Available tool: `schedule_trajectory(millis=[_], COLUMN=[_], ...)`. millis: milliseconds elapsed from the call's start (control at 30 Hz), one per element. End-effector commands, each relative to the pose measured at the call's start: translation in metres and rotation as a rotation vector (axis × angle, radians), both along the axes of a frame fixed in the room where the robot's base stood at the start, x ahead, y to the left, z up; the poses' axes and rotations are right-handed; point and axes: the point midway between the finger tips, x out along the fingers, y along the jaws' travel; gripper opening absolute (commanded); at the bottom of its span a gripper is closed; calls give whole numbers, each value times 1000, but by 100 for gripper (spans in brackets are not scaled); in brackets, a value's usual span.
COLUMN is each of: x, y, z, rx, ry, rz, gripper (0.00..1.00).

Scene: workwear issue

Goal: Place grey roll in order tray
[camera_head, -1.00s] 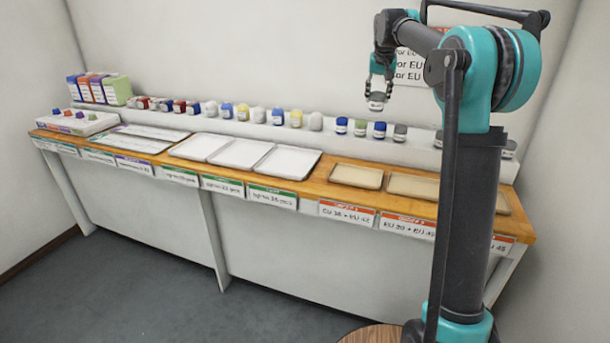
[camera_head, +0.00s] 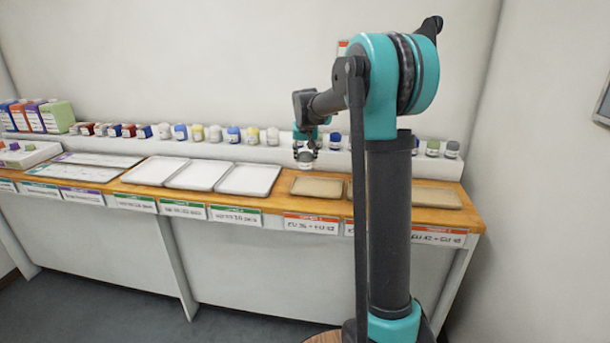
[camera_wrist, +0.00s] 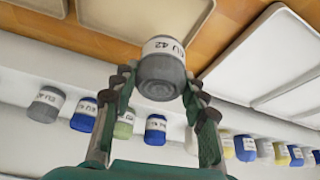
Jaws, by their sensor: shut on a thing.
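My gripper (camera_head: 305,152) is shut on a grey roll (camera_head: 305,164) with a white band. In the wrist view the roll (camera_wrist: 162,78) sits between the fingertips, its band reading "EU 42". In the head view the roll appears just above the back edge of the leftmost tan order tray (camera_head: 318,187), apart from its floor as far as I can tell. That tray looks empty and has a red-topped card below its front edge. A second tan tray is mostly hidden behind my arm; a third (camera_head: 437,197) lies to the right.
White trays (camera_head: 248,180) lie left of the tan ones. A raised white shelf (camera_head: 240,147) behind carries a row of coloured rolls, including a blue one (camera_head: 233,135) and a green one (camera_wrist: 124,124). Boxes (camera_head: 57,116) stand at the far left.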

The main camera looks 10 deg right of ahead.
Motion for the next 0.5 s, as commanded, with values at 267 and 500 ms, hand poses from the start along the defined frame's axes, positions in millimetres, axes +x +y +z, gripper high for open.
schedule_trajectory(millis=[267,500], x=[0,1], y=[0,0], z=[-35,-58], rx=[0,0], ry=[0,0], rz=[0,0], gripper=[15,15])
